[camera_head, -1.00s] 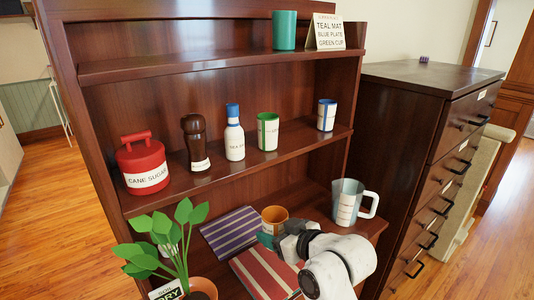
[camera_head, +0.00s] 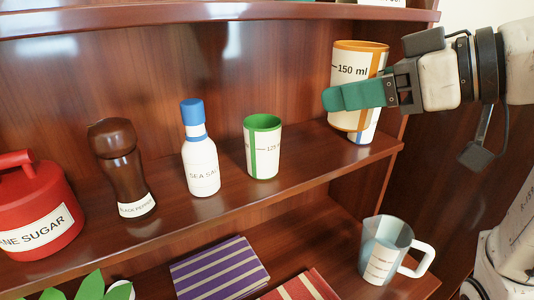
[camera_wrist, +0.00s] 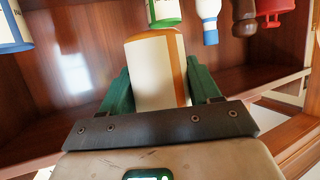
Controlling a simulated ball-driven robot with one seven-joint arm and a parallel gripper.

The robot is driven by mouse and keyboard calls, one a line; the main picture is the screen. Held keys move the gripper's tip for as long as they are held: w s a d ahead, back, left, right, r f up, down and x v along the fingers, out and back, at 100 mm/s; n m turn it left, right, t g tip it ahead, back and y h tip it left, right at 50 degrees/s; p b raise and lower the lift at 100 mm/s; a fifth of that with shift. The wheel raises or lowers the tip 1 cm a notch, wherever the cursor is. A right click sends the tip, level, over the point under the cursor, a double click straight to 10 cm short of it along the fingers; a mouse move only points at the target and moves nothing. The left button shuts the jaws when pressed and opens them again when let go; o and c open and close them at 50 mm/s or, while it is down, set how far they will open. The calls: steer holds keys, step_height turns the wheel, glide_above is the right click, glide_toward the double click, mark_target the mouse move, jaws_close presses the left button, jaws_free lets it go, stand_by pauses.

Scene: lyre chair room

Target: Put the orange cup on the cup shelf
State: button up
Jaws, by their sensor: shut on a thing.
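The orange cup (camera_head: 350,72) is white with an orange rim and stripe and reads "150 ml". My gripper (camera_wrist: 158,85) has green fingers closed on both sides of it and holds it upright, in front of the right part of the middle shelf (camera_head: 310,152). A blue-striped white cup (camera_head: 366,133) is mostly hidden behind the orange cup. A green-striped white cup (camera_head: 262,150) stands on that shelf to the left. In the wrist view, the orange cup (camera_wrist: 160,70) sits between the fingers, near the green cup (camera_wrist: 163,12).
The middle shelf also bears a sea salt bottle (camera_head: 200,165), a black pepper mill (camera_head: 122,168) and a red cane sugar pot (camera_head: 38,215). Below are a glass measuring jug (camera_head: 385,250), a purple striped book (camera_head: 218,270) and a red striped one (camera_head: 303,288). Bare shelf lies between the green and blue cups.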

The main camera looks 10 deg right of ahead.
steer(key=shift+d+r, duration=0.1)
steer(key=shift+d, duration=0.05)
steer(key=w+f, duration=0.2)
steer(key=w, duration=0.2)
steer(key=w+d+f, duration=0.1)
steer(key=w+f, duration=0.2)
steer(key=w, duration=0.1)
steer(key=w+f+p, duration=0.1)
steer(key=w+f, duration=0.2)
steer(key=w, duration=0.2)
steer(key=shift+d+f, duration=0.25)
steer(key=shift+d, duration=0.1)
steer(key=shift+w+f, duration=0.25)
steer(key=shift+f, duration=0.15)
steer(key=shift+w+f, duration=0.15)
steer(key=shift+f, duration=1.55)
steer(key=shift+f, duration=0.1)
steer(key=o, duration=1.1)
